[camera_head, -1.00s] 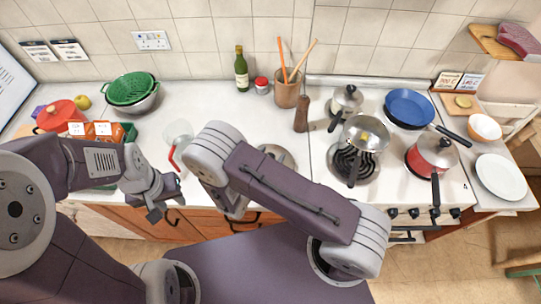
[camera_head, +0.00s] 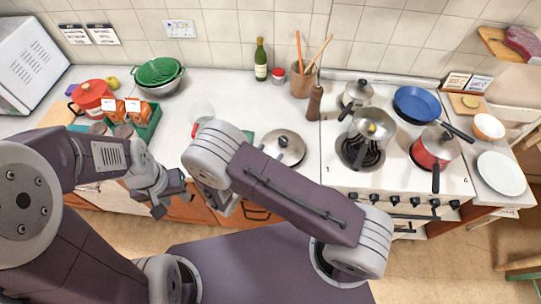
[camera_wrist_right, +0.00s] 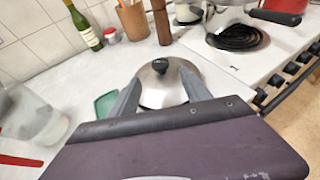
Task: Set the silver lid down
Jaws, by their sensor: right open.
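The silver lid (camera_head: 285,147), round with a black knob, lies on the white counter just left of the stove. It also shows in the right wrist view (camera_wrist_right: 166,88), knob up. My right gripper (camera_wrist_right: 160,92) is open, its two grey fingers apart with the lid seen between and beyond them. I cannot tell whether they touch it. In the head view my right arm hides that gripper. My left gripper (camera_head: 171,194) is open and empty in front of the counter edge.
A green mat-like piece (camera_wrist_right: 106,104) lies left of the lid. A clear glass item (camera_wrist_right: 30,115), utensil pot (camera_head: 301,80) and bottle (camera_head: 261,62) are nearby.

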